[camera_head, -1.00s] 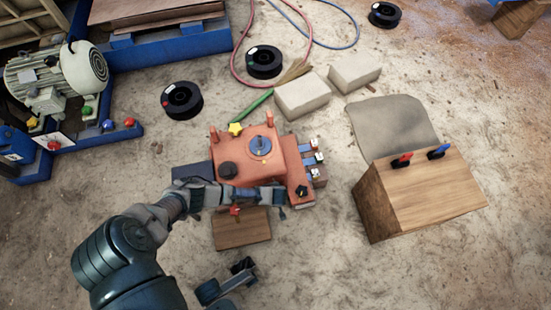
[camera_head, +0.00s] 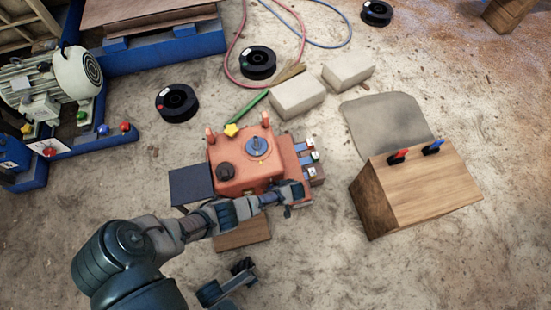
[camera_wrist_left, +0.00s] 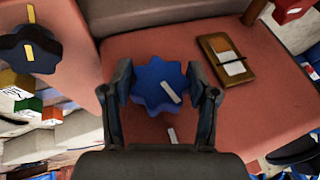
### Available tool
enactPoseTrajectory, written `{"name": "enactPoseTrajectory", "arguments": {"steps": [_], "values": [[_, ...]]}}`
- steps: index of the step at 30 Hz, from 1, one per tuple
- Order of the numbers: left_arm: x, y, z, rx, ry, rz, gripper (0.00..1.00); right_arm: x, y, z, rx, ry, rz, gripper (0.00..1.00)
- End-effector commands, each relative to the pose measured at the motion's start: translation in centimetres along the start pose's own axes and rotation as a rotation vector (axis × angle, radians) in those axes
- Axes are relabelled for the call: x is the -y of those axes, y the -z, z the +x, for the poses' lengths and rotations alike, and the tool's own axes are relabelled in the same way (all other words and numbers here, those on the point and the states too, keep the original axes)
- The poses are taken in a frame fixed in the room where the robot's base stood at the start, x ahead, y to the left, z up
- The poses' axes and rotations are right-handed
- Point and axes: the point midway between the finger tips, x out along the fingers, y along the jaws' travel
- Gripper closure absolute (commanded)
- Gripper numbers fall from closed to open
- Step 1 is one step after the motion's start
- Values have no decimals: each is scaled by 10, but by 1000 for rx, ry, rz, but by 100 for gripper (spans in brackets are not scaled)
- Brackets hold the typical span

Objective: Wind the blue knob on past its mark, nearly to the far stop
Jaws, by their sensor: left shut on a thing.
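The blue knob (camera_wrist_left: 155,82) is a lobed star shape on the red housing (camera_wrist_left: 135,50). It sits between the two fingers of my left gripper (camera_wrist_left: 158,88) in the left wrist view, and the gripper is shut on it. A white stripe on the knob points to the lower right. A separate white mark (camera_wrist_left: 172,135) lies on the housing just below the knob. In the head view my left gripper (camera_head: 288,193) is at the near right edge of the red machine (camera_head: 232,180) and hides this knob.
A black knob with a yellow stripe (camera_wrist_left: 30,48) is to the left in the wrist view. A brass-framed plate (camera_wrist_left: 228,58) is to the right. In the head view, a wooden box with red and blue levers (camera_head: 415,195) stands right of the machine, with bare ground between.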

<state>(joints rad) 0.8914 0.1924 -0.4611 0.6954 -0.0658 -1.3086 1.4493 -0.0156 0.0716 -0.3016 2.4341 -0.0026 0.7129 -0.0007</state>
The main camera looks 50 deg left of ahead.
Motion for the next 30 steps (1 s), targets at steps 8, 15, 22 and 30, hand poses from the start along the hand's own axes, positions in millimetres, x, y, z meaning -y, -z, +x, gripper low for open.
{"name": "enactPoseTrajectory", "arguments": {"steps": [8, 15, 22, 30], "values": [[-2, 1, 5, -6, 146, 61, 76, 2, -4, 6, -63, 18, -2, 60], [-2, 4, 2, -8, 199, 83, 76, 3, -5, 10, -88, 27, -3, 60], [-3, 5, 0, -10, 205, 87, 76, 2, -8, 12, -89, 28, -3, 60], [-4, 6, -1, -11, 202, 86, 31, 2, -8, 13, -91, 28, -4, 60]]}}
